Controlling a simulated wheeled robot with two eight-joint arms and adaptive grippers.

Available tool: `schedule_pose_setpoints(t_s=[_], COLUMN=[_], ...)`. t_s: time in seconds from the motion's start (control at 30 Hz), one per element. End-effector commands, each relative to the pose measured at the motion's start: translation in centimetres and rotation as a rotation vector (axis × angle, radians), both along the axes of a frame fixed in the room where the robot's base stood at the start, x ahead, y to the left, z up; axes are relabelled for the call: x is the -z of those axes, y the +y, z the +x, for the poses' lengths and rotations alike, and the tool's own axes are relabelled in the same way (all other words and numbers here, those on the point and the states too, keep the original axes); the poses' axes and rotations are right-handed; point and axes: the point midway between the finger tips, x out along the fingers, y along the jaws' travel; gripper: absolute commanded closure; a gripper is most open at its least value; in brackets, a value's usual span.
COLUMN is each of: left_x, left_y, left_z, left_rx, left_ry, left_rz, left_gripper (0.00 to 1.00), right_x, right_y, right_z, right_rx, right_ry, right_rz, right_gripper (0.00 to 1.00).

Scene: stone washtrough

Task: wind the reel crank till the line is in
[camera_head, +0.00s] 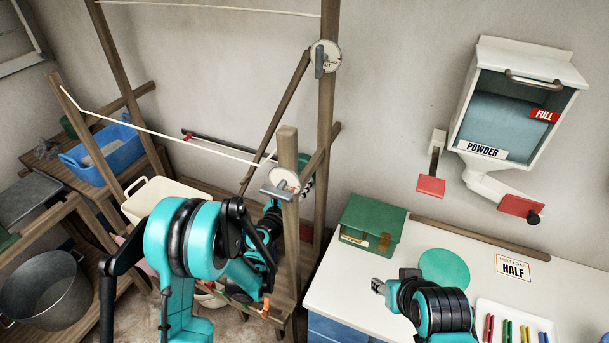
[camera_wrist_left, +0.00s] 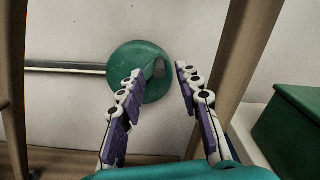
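A green round reel (camera_wrist_left: 125,62) is on the wall in the left wrist view, with a small grey part, perhaps its crank handle (camera_wrist_left: 159,69), at its right side. In the head view the reel (camera_head: 306,162) is mostly hidden behind a wooden post. My left gripper (camera_wrist_left: 159,71) is open, its two fingers apart in front of the reel; I cannot tell whether they touch the grey part. White line (camera_head: 175,140) runs between the wooden posts, with another length (camera_head: 215,9) higher up. My right gripper (camera_head: 379,287) is over the white counter; its fingers are too small to read.
Wooden posts (camera_head: 290,225) stand close around my left arm. A cream basket (camera_head: 160,192) and a blue basket (camera_head: 100,155) are at left. The counter holds a green box (camera_head: 372,225), a green disc (camera_head: 445,267) and a tray of pegs (camera_head: 520,318). A powder dispenser (camera_head: 520,95) hangs above.

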Motion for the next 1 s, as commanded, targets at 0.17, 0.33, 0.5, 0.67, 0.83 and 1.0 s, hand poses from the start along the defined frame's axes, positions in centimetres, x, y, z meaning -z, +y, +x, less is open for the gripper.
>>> schedule_pose_setpoints(t_s=[0.17, 0.33, 0.5, 0.67, 0.83, 1.0], left_x=[0.3, 0.2, 0.1, 0.1, 0.1, 0.5], left_y=[-1.0, -1.4, -1.4, -1.3, -1.3, -1.6], left_z=[2.3, 3.2, 3.2, 3.2, 3.2, 3.1], left_rx=[0.001, 0.001, 0.0, 0.0, 0.0, 0.001], left_ry=[-0.001, -0.001, -0.001, -0.001, -0.001, -0.025], left_rz=[0.001, 0.001, 0.002, 0.002, 0.002, 0.059], left_gripper=[0.66, 0.66, 0.66, 0.92, 1.0, 1.0], right_x=[0.8, 0.9, 0.9, 0.9, 0.9, 1.6], right_y=[0.0, 0.0, 0.0, 0.0, 0.0, 0.0], right_z=[0.0, 0.0, 0.0, 0.0, 0.0, 0.0], right_rx=[0.0, 0.0, 0.0, 0.0, 0.0, 0.0], right_ry=[0.0, 0.0, 0.0, 0.0, 0.0, 0.0], right_rz=[0.0, 0.0, 0.0, 0.0, 0.0, 0.0], right_gripper=[0.57, 0.57, 0.57, 0.57, 0.57, 0.57])
